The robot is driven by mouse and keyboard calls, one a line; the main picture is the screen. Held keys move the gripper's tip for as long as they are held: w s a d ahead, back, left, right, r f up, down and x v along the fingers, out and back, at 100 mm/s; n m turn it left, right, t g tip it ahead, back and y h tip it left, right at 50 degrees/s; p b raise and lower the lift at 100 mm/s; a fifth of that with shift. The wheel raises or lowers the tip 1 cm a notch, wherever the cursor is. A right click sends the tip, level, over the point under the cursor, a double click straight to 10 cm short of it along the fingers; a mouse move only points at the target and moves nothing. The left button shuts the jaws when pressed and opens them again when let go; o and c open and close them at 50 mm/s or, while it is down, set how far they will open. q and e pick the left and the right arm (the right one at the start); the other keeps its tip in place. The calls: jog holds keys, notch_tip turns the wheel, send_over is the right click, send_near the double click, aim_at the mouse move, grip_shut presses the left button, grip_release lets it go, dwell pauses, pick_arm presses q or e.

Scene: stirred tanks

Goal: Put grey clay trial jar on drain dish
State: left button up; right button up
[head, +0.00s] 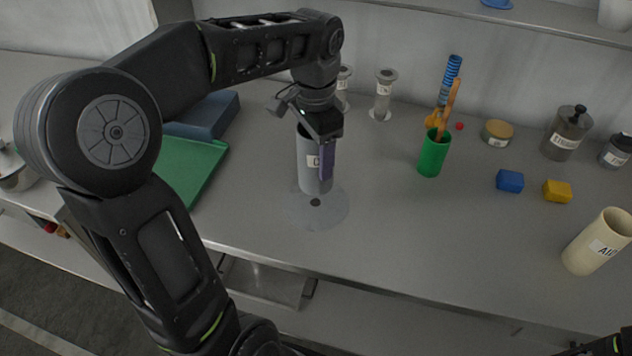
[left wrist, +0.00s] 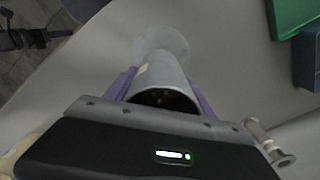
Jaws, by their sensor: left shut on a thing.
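The grey clay trial jar (head: 308,162) has a white label and stands roughly upright. My left gripper (head: 322,165) is shut on it, with a purple finger along its side. The pale round drain dish (head: 333,213), with a dark spot near its middle, lies on the bench under the jar. The jar's lower end overlaps the dish; I cannot tell whether they touch. In the left wrist view the jar (left wrist: 168,75) shows its dark open mouth, with the dish (left wrist: 172,40) beyond. Only part of my right arm shows, at the lower right of the head view.
A green cup (head: 433,157) with tools stands to the right. Blue (head: 510,181) and yellow (head: 558,191) blocks and a cream jar (head: 597,243) are farther right. A grey flanged piece (head: 382,97) stands behind. A green tray (head: 190,168) lies left. The bench between dish and cup is clear.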

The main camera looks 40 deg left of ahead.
aim_at(315, 177)
pick_arm(q)
jog(key=shift+f, duration=1.45)
jog(key=shift+f, duration=1.85)
jog(key=shift+f, duration=0.15)
jog(key=o, duration=1.4)
jog(key=shift+o, duration=0.2)
notch_tip(315, 177, up, 12)
jog(key=shift+p, duration=0.4)
